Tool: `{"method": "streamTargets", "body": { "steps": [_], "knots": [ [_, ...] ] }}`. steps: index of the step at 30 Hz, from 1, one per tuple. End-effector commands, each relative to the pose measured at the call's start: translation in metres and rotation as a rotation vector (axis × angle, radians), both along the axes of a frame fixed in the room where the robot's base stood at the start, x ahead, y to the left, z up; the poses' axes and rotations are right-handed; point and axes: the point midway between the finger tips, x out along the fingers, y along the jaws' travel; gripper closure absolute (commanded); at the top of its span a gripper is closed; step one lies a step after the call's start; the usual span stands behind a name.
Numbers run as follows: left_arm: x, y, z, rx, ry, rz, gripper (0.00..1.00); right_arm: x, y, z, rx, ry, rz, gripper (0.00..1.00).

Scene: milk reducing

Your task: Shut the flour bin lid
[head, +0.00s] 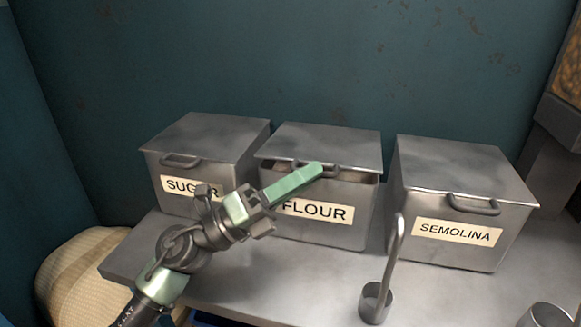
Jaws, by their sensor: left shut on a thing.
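The flour bin (318,231) is a grey metal box with a FLOUR label, in the middle of the row in the head view. Its lid (325,145) lies over the top, with a dark gap along the front edge, so it is slightly raised there. My left gripper (318,171) reaches in from the lower left, its green fingers at the lid's front handle (332,172). The gripper is shut on the handle, and its fingers cover the handle's left part. My right gripper is not in view.
The sugar bin (209,154) stands at left and the semolina bin (465,178) at right, both with lids down. A metal ladle (375,303) stands upright on the counter (290,275) in front. A metal cup (546,316) is at the lower right. A woven sack (75,275) sits at the left.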

Motion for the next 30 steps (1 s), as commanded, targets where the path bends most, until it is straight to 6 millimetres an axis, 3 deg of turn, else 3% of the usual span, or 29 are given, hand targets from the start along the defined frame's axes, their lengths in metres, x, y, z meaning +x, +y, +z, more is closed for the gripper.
{"method": "streamTargets", "body": {
  "steps": [12,13,14,26,30],
  "knots": [
    [0.0053,0.0010,-0.0022,-0.001,0.004,0.018,1.00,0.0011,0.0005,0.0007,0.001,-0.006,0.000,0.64],
    [0.0054,0.0011,-0.0021,-0.001,0.003,0.018,0.87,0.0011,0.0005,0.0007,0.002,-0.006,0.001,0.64],
    [0.0056,0.0011,-0.0022,-0.002,0.003,0.019,0.80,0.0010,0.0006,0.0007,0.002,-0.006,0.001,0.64],
    [0.0037,0.0008,-0.0019,-0.002,0.002,0.014,0.80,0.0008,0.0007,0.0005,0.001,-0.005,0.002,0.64],
    [0.0000,0.0092,-0.0077,0.000,0.004,0.014,0.80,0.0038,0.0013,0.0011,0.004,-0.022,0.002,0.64]
  ]
}}
